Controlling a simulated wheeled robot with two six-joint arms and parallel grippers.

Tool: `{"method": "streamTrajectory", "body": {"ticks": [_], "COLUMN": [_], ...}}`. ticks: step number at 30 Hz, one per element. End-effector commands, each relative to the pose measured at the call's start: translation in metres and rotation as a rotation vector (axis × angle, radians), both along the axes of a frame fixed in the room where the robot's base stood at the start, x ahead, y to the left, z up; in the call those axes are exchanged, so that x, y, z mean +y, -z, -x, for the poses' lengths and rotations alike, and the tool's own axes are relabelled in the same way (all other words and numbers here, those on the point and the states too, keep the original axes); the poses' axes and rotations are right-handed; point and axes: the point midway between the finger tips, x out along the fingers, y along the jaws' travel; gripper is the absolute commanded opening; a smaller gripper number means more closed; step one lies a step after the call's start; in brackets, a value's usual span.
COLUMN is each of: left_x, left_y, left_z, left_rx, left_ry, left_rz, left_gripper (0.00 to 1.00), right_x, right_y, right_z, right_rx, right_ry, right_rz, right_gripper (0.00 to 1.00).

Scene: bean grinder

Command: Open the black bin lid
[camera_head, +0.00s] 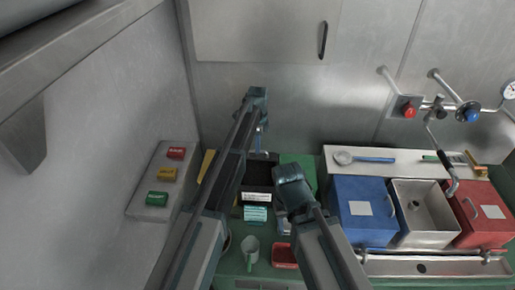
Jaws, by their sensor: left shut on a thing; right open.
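The black bin (259,172) stands at the back of the green counter, left of centre, with a white label on its front. My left arm crosses in front of its left side, so part of it is hidden. My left gripper (259,118) is above and behind the bin. My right gripper (291,182) is open, just right of the black bin and lower in the picture. Its fingertips are hard to see.
A blue bin (348,222), an open steel basin (428,225) and a red bin (495,224) stand at the right. A grey-green mug (250,250) and a red tray (284,254) are at the front. Metal walls close in behind and left, with a button panel (157,185).

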Motion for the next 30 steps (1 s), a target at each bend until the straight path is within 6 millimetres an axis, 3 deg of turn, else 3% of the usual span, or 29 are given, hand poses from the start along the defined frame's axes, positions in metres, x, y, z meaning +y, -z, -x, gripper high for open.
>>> {"method": "streamTrajectory", "body": {"ticks": [1,9,10,15,30], "left_x": [0.0004,0.0005,0.0005,0.0003,-0.0001], "left_y": [0.001,0.0013,0.0014,0.0012,-0.0066], "left_z": [-0.0078,-0.0079,-0.008,-0.0069,-0.0041], "left_rx": [-0.016,-0.016,-0.016,-0.015,-0.011], "left_ry": [-0.001,-0.002,-0.002,-0.001,-0.001], "left_rz": [0.0,-0.001,-0.001,0.0,0.001], "left_gripper": [0.0,0.0,0.16,0.45,0.45], "right_x": [0.0,0.0,0.0,0.0,0.0], "right_y": [0.0008,0.0012,0.0012,0.001,-0.0067], "right_z": [0.0,0.0,0.0,0.0,0.0], "right_rx": [0.0,0.0,0.0,0.0,0.0], "right_ry": [0.0,0.0,0.0,0.0,-0.001], "right_rz": [0.0,0.0,0.0,0.0,0.0], "right_gripper": [0.5,0.5,0.5,0.5,0.5]}}
